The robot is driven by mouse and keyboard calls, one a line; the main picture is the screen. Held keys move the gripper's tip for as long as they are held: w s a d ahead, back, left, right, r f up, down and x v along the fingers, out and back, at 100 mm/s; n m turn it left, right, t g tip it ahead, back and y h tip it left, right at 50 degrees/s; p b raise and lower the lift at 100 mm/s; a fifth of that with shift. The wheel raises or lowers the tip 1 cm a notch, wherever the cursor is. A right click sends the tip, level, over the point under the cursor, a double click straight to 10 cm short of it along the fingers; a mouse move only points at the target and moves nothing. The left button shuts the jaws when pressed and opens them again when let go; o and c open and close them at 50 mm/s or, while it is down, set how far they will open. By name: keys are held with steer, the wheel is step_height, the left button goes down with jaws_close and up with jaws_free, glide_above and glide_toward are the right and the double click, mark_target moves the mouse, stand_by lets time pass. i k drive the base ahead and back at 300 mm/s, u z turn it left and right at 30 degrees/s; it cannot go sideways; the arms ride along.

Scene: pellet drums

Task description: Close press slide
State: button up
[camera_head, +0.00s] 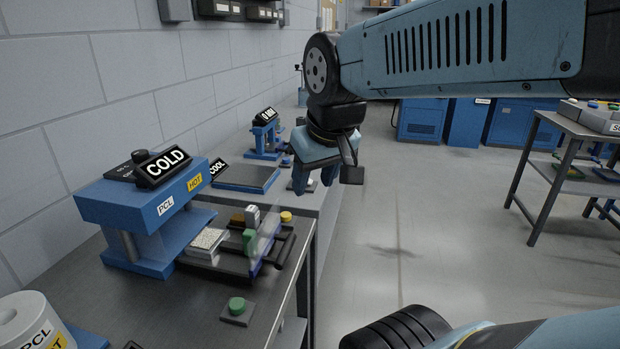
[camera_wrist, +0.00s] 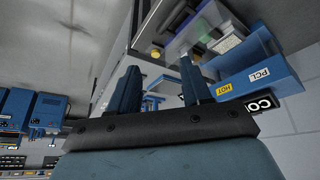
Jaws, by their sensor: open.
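The blue press (camera_head: 140,208) stands on the bench at the left, with a COLD sign (camera_head: 164,166) on top and PCL and HOT labels. Its dark slide (camera_head: 232,268) sticks out to the right of the press body, so it stands open. On the slide are a speckled white block (camera_head: 206,243) and small green, brown and grey pieces. A clear panel and a dark handle bar (camera_head: 284,247) are at its outer end. My gripper (camera_head: 305,184) hangs above and beyond the slide, open and empty, apart from it. The press also shows in the wrist view (camera_wrist: 255,85), past the open fingers.
A green button (camera_head: 236,306) sits on the bench in front of the slide. A flat COOL plate (camera_head: 246,178) and a smaller blue press (camera_head: 264,140) stand farther back. A white PCL roll (camera_head: 30,325) is at the near left. The floor right of the bench is clear.

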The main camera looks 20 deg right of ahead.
mark_target(242, 265)
steer(key=z, duration=0.35)
steer(key=k, duration=1.55)
steer(key=u, duration=0.35)
steer(key=i, duration=1)
steer(key=z, duration=0.05)
